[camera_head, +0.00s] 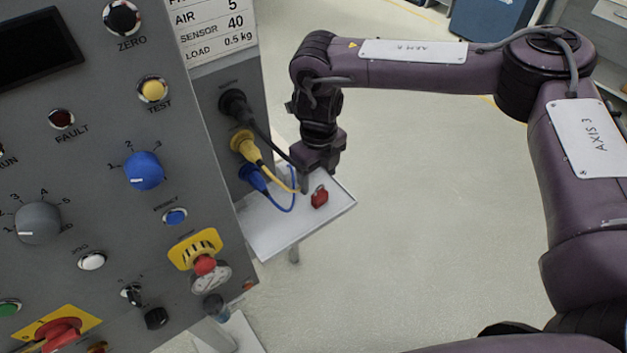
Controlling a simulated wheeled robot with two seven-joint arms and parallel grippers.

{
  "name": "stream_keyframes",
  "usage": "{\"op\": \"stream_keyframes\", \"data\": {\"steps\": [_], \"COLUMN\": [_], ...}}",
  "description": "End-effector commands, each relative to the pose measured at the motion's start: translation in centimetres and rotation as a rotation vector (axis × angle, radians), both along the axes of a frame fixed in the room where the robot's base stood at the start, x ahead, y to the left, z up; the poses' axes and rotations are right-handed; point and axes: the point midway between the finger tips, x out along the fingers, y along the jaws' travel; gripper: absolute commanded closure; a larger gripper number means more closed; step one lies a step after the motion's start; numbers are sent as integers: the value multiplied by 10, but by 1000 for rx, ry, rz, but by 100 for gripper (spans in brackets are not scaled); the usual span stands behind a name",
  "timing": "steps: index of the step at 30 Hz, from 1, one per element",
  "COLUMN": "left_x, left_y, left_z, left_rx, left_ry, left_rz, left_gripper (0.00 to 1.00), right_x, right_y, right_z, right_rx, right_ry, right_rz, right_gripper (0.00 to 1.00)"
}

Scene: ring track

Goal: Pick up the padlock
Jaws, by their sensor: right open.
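A small red padlock (319,197) lies on a light grey shelf (330,212) fixed beside the control panel. My right gripper (318,178) is above the shelf, just behind and above the padlock in the picture, pointing down. It is open, and the padlock does not appear to be between its fingers. Its fingertips are small and partly dark, so their exact gap to the padlock is hard to tell. My left gripper is not in view.
Black, yellow and blue plugs with cables (282,180) hang from the panel's side, close to my right gripper. The grey control panel (120,200) with knobs and buttons fills the left. Open floor (420,240) lies right of the shelf. A blue cabinet (490,20) stands at the back.

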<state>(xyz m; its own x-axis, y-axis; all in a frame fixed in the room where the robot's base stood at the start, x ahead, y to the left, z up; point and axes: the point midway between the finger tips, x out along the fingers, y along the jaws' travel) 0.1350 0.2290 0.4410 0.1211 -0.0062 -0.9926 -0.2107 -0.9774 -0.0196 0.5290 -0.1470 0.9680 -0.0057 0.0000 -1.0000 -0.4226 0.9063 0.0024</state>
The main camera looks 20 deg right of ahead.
Motion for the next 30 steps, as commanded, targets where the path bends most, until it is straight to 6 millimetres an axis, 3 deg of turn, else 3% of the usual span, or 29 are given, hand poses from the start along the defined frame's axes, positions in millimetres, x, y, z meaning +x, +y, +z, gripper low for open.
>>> {"op": "stream_keyframes", "data": {"steps": [4, 12, 18, 26, 30], "left_x": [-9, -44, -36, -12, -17], "left_y": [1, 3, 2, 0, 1], "left_z": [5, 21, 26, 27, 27], "left_rx": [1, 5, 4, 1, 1], "left_ry": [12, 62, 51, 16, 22], "left_rz": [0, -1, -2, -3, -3], "left_gripper": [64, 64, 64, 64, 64], "right_x": [-1, 4, 4, 5, 4], "right_y": [-1, -3, -4, -4, -4], "right_z": [-14, -47, -73, -76, -76], "right_rx": [-2, -3, -1, 0, 0], "right_ry": [5, 3, 2, 1, 1], "right_rz": [0, -1, 1, 1, 1], "right_gripper": [38, 38, 38, 38, 56]}}
